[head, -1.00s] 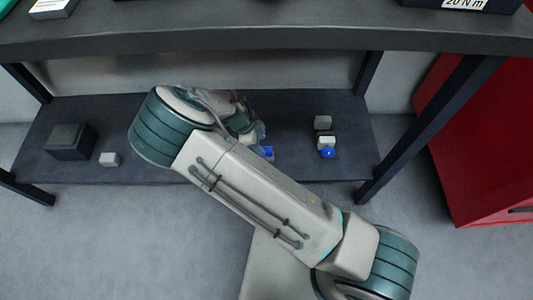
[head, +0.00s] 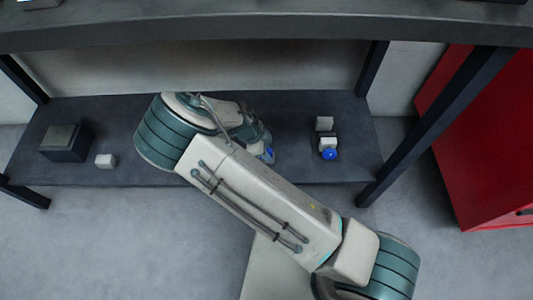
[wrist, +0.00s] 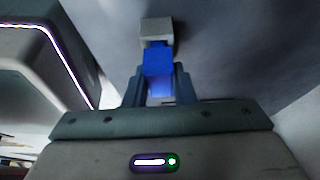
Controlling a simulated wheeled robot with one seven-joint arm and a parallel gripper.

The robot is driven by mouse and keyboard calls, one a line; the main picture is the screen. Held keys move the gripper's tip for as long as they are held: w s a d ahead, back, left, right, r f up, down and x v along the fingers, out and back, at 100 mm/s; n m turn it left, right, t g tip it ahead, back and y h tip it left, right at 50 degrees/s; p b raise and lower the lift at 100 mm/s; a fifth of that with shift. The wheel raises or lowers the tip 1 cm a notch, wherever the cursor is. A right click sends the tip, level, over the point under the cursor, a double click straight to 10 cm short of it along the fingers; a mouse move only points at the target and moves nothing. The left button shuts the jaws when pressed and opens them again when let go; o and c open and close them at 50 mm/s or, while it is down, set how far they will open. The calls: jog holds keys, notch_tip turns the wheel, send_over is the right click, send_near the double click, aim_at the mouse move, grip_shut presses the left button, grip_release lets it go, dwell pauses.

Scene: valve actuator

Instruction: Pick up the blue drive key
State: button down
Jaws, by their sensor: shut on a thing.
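The blue drive key (wrist: 158,62) shows as a blue block between the two fingers of my gripper (wrist: 160,84) in the wrist view. The fingers are shut on it. A pale grey block (wrist: 157,29) shows just beyond its far end; I cannot tell whether it is part of the key. In the head view only a small bit of blue (head: 269,154) shows beside my gripper, over the lower shelf (head: 225,178). My arm hides most of the gripper there, and I cannot tell whether the key is clear of the shelf.
On the shelf's right stand a pale block (head: 324,123) and a white block (head: 328,142) with a round blue part (head: 329,155). On the left are a dark box (head: 62,141) and a small white block (head: 106,161). The upper tabletop (head: 270,28) overhangs. A red cabinet (head: 480,140) stands right.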

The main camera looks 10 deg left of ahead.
jog(key=shift+r, duration=0.1)
notch_tip(320, 180, up, 10)
jog(key=p, duration=0.4)
jog(key=shift+p, duration=0.3)
